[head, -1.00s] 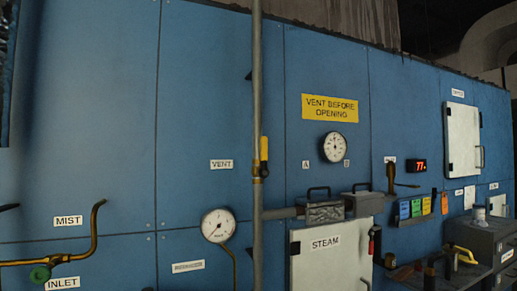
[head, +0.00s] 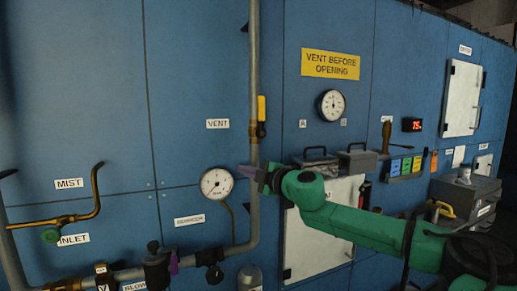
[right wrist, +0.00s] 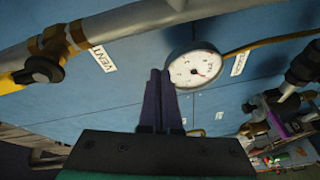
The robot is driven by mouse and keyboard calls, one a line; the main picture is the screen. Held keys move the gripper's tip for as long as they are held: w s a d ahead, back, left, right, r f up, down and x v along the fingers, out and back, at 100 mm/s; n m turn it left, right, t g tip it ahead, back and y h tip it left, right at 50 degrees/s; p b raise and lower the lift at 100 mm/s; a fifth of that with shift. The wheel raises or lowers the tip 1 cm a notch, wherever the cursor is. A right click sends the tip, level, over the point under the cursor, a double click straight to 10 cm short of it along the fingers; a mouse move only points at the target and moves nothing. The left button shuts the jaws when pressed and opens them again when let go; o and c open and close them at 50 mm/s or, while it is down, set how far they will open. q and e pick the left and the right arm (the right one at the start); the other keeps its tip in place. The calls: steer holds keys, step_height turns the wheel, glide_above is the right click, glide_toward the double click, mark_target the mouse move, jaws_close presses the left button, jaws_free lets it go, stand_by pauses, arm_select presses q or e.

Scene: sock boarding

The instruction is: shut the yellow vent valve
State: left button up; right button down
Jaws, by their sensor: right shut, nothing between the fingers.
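The yellow vent valve (head: 261,109) is on the vertical grey pipe beside the VENT label in the head view. Its yellow lever points straight up, alongside the pipe. My right gripper (head: 250,171) comes in from the right, below the valve and close to the pipe. Its purple fingers are shut together and empty, apart from the lever. In the right wrist view, the fingers (right wrist: 160,98) point toward the panel beside the white gauge, and the valve (right wrist: 48,62) is at upper left on the pipe. My left gripper is not in view.
A gauge (head: 216,184) sits left of the pipe. The STEAM door (head: 308,250) is partly hidden behind my right arm, with handled boxes (head: 315,164) above it. Brass MIST piping (head: 75,217) and a low pipe with dark valves (head: 157,265) lie left. The panel around the lever is clear.

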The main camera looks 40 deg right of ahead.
mark_target(259, 107)
steer(key=s+a+r+n, duration=0.1)
steer(key=s+r+n, duration=0.1)
steer(key=s+r, duration=0.55)
steer(key=s+a+r+n, duration=0.1)
steer(key=s+r, duration=0.4)
steer(key=r, duration=0.6)
steer(key=w+d+p, duration=0.1)
steer(key=w+p, duration=0.6)
steer(key=w, duration=0.4)
steer(key=shift+h, duration=0.3)
steer(key=d, duration=0.1)
steer(key=s+d, duration=0.1)
steer(key=d+p, duration=0.1)
steer(key=shift+s+d+f, duration=0.2)
steer(key=shift+d+f, duration=0.2)
steer(key=shift+w+f, duration=0.1)
steer(key=shift+a, duration=0.15)
